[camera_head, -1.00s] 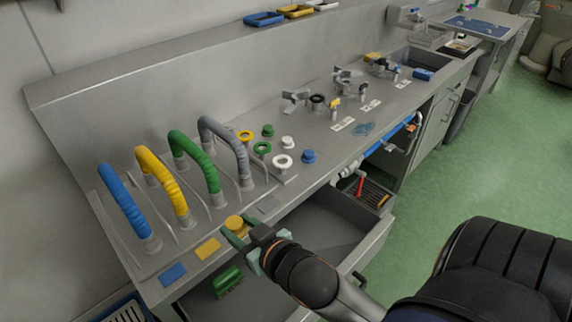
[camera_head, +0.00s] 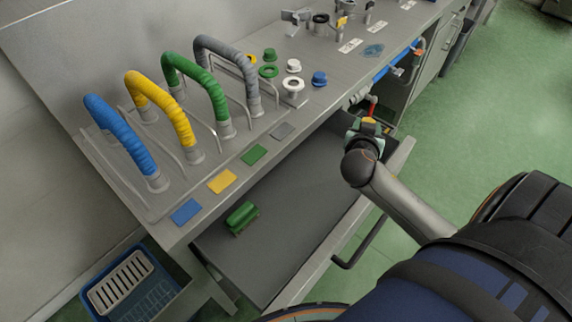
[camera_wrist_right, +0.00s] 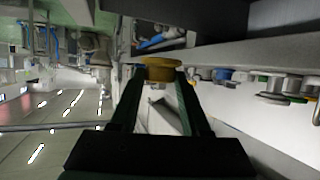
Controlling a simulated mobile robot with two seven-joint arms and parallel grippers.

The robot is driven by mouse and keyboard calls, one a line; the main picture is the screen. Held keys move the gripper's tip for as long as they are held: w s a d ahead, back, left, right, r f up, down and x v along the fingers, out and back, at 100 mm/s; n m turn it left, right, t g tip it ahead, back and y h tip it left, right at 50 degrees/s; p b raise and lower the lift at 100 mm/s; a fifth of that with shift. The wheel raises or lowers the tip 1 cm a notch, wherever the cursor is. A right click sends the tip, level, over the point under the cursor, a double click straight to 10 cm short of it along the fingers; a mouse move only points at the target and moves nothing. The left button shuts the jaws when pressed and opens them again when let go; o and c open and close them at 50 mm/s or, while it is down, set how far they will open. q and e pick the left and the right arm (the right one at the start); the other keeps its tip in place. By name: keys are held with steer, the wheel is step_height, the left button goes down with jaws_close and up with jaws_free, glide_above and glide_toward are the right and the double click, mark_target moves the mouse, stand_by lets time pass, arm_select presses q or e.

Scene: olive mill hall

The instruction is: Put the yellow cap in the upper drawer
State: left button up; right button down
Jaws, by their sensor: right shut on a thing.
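The yellow cap (camera_head: 369,120) is between the fingers of my right gripper (camera_head: 367,128). In the right wrist view, the round yellow cap (camera_wrist_right: 160,68) is held at the fingertips (camera_wrist_right: 160,78). The open drawer (camera_head: 300,196) under the counter is wide, grey and pulled out, with a dark handle (camera_head: 357,247) on its front. My right gripper is by the drawer's far right end; its exact height over it is hard to tell. A green brush (camera_head: 242,217) lies in the drawer. My left gripper is out of view.
Blue, yellow, green and grey hoses (camera_head: 207,100) stand on the counter. Caps and rings, including a white ring (camera_head: 293,86) and blue cap (camera_head: 319,79), sit beside them. A blue basket (camera_head: 135,285) is at lower left. The drawer's middle is free.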

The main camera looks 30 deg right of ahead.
steer(key=w+a+f, duration=0.1)
steer(key=a+f, duration=0.1)
steer(key=f, duration=0.2)
steer(key=w+a+f+m+g+h+b, duration=0.1)
steer(key=w+a+f, duration=0.1)
steer(key=a+f, duration=0.1)
steer(key=w+a+f+g, duration=0.1)
steer(key=w+a+f, duration=0.1)
steer(key=f, duration=0.3)
steer(key=shift+w+a+m, duration=0.2)
steer(key=shift+a+m, duration=0.2)
steer(key=shift+a, duration=0.25)
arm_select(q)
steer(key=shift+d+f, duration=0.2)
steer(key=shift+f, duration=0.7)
arm_select(e)
steer(key=shift+f, duration=0.4)
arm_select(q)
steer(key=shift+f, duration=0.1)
arm_select(e)
steer(key=shift+f, duration=0.1)
